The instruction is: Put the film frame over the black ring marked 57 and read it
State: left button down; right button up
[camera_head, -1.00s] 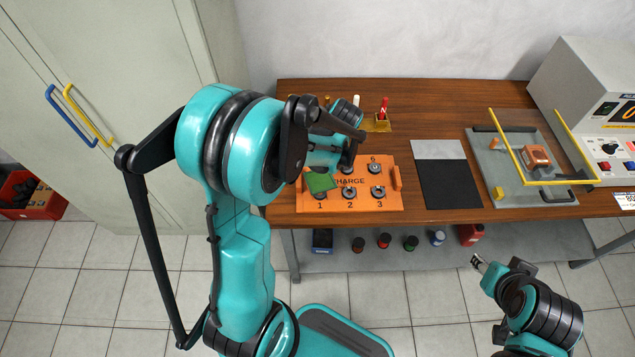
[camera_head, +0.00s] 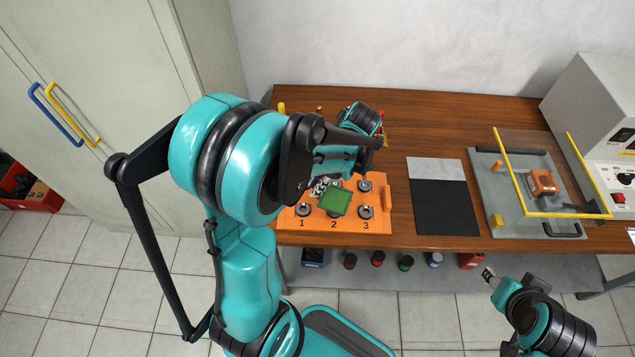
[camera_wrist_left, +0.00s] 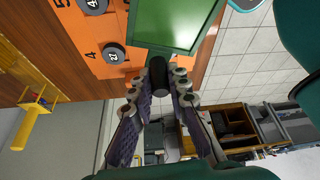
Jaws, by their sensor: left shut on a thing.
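My left gripper (camera_head: 326,184) is shut on the black handle (camera_wrist_left: 160,78) of the film frame, which holds a green film (camera_head: 334,203). The film hangs over the orange tray (camera_head: 290,224) just above the label 2, hiding what lies under it. It also shows at the top of the left wrist view (camera_wrist_left: 175,22). A dark ring (camera_head: 366,212) sits by the label 3. In the left wrist view a numbered ring (camera_wrist_left: 113,53) sits by the label 4. I cannot make out a 57. My right gripper (camera_head: 487,274) is off the table's front; its jaws are too small to judge.
Right of the tray lies a black and grey mat (camera_head: 445,207). Farther right, a grey plate (camera_head: 490,196) carries a yellow-edged clear guard and a copper-coloured block (camera_head: 541,183). A pale instrument (camera_head: 600,120) stands at the right. Several jars stand on the lower shelf.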

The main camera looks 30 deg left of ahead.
pick_arm(q)
jog(key=shift+w+f, duration=0.1)
jog(key=shift+f, duration=0.1)
jog(key=shift+f+b, duration=2.3)
jog(key=shift+f, duration=0.25)
jog(key=shift+r, duration=0.1)
dwell(0.6)
notch_tip(320, 180, up, 6)
jog(key=p, duration=0.4)
jog(key=shift+p, duration=0.4)
